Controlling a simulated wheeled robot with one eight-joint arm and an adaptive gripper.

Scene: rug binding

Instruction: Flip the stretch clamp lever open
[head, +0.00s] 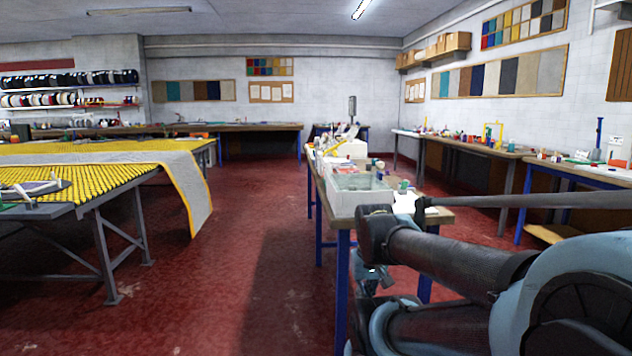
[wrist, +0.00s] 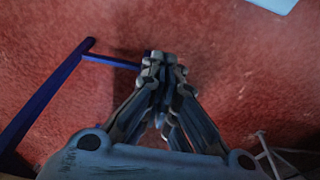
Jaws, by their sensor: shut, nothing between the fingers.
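My gripper (wrist: 165,62) shows in the wrist view with its fingers together and empty, above the bare red floor. I cannot make out a stretch clamp or its lever for certain in either view. In the head view, a grey rug (head: 185,178) with a yellow edge lies over the yellow studded table (head: 95,158) at the left and hangs off its right end. My arm covers the lower right of the head view.
A blue-legged bench (head: 342,285) with a clear-topped white box (head: 360,192) stands in the middle, close to my arm. A blue frame leg (wrist: 48,92) shows in the wrist view. Cluttered benches (head: 465,146) line the right wall. Red floor (head: 235,255) is free between table and bench.

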